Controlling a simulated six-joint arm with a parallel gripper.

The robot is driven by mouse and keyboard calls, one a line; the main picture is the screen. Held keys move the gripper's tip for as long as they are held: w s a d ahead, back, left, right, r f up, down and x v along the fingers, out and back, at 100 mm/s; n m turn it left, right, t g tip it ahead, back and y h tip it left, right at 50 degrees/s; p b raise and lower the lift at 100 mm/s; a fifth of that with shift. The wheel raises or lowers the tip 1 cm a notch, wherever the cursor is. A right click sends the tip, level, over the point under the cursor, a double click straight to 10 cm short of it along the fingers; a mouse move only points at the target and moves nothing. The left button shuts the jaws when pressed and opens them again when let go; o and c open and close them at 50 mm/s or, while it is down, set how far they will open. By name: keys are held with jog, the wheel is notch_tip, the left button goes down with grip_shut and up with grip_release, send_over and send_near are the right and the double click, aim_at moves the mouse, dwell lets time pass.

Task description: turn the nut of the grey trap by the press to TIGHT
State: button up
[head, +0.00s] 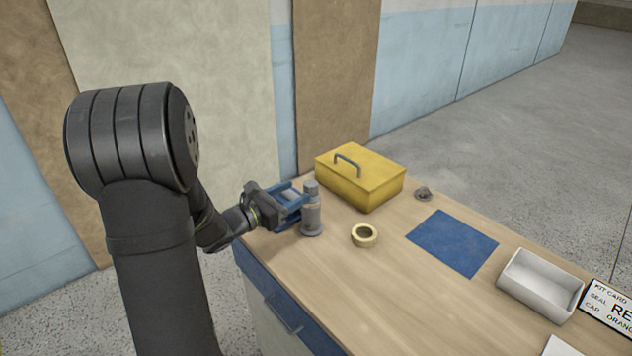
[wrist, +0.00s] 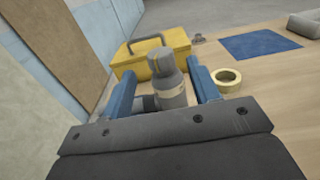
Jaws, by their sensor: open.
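The grey trap (head: 312,217) stands upright near the left end of the wooden bench, a bottle-shaped body with a narrower top. In the wrist view the trap (wrist: 172,92) shows a pale band around its middle and a grey stub at its lower left. My gripper (head: 297,204) is open and level beside the trap, on its left in the head view. In the wrist view its blue fingers (wrist: 165,80) stand to either side of the trap, with gaps visible. I cannot pick out the nut's marking or a press.
A yellow toolbox (head: 362,180) stands close behind the trap. A cream ring (head: 364,235) lies just right of it. Farther right are a small grey part (head: 423,193), a blue mat (head: 452,243), a white tray (head: 540,285) and a kit card (head: 610,305).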

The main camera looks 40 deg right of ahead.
aim_at(316, 181)
jog(key=d, duration=0.8)
jog(key=shift+d, duration=0.15)
jog(key=c, duration=1)
